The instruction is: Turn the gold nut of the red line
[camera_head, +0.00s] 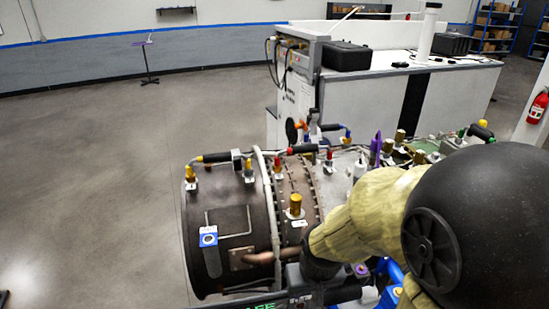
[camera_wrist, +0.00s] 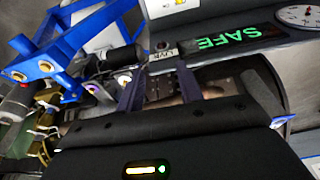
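The turbine (camera_head: 230,240) is a dark drum on a stand, with several gold fittings on top. One fitting with a red collar (camera_head: 278,172) stands near the middle of the drum, and another with a red top (camera_head: 329,158) stands further right. I cannot tell which of them is the red line's nut. A larger gold fitting (camera_head: 295,206) stands nearer, without visible red. My gripper (camera_wrist: 160,90) shows two dark fingers spread apart with no held object visible between them. It is low at the near side of the turbine. In the head view my arm hides much of the turbine's right side.
A green SAFE display (camera_wrist: 220,40) and a round gauge (camera_wrist: 300,15) lie close beyond the fingers. Blue stand bars (camera_wrist: 70,45) are at the wrist view's left. A white workbench (camera_head: 365,100) stands behind the turbine. The floor at left is clear.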

